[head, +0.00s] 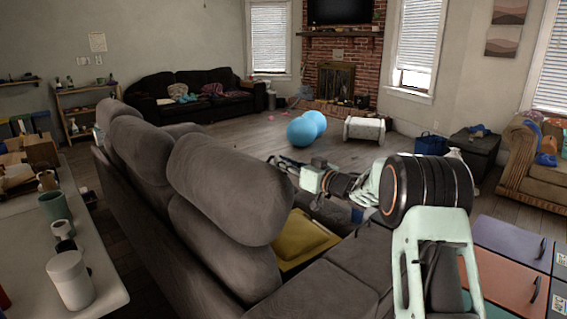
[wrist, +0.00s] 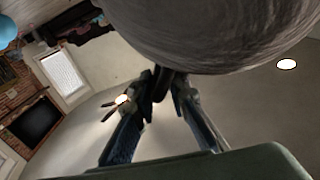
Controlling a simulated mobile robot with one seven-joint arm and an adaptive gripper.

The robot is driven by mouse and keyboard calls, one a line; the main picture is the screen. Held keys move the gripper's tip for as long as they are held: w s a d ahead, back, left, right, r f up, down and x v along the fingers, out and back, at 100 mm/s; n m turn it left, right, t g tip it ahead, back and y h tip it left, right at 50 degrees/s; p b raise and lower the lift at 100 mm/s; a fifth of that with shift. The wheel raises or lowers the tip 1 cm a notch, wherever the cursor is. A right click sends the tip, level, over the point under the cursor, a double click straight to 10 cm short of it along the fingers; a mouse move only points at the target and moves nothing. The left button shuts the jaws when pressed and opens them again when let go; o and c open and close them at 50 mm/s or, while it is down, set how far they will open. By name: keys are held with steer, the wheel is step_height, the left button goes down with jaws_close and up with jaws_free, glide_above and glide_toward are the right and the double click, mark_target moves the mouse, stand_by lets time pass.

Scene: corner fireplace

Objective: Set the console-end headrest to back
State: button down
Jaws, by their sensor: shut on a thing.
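The grey sofa has several padded headrests along its back. The nearest headrest (head: 230,185) is large and stands tilted above the backrest (head: 225,255). My gripper (head: 278,162) is at its right side in the head view, with my arm reaching in from the right. In the wrist view a grey headrest (wrist: 215,35) fills the top. My gripper's fingers (wrist: 163,82) come together at its lower edge, shut on it. The exact contact is dark and partly hidden. The farther headrests, a middle one (head: 140,147) and a far one (head: 113,113), stand in the same row.
A long table (head: 105,280) with a white canister (head: 69,278) and a green mug (head: 54,206) runs behind the sofa. A yellow cushion (head: 303,240) lies on the seat. Blue balls (head: 302,131) rest on the open floor beyond.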

mark_target(242, 194)
steer(key=shift+s+a+r+n+b, duration=0.4)
steer(key=shift+s+a+n, duration=0.1)
steer(key=shift+s+a, duration=0.15)
steer(key=s+a+n+b, duration=0.2)
steer(key=s+a, duration=0.1)
steer(key=s+a+n+b, duration=0.2)
steer(key=s+a+b, duration=0.1)
steer(key=s, duration=0.1)
steer(key=s+a+r+n+b, duration=0.1)
steer(key=s+a+b, duration=0.2)
steer(key=a, duration=0.1)
steer(key=shift+s+r+n, duration=0.1)
steer(key=shift+s+n, duration=0.05)
steer(key=shift+n, duration=0.25)
steer(key=shift+s+a+b, duration=0.4)
steer(key=shift+s+a, duration=0.2)
steer(key=shift+f, duration=0.2)
steer(key=c, duration=2)
jaws_free()
steer(key=shift+r, duration=0.1)
steer(key=shift+c, duration=0.2)
steer(key=shift+s, duration=0.1)
steer(key=v, duration=1.2)
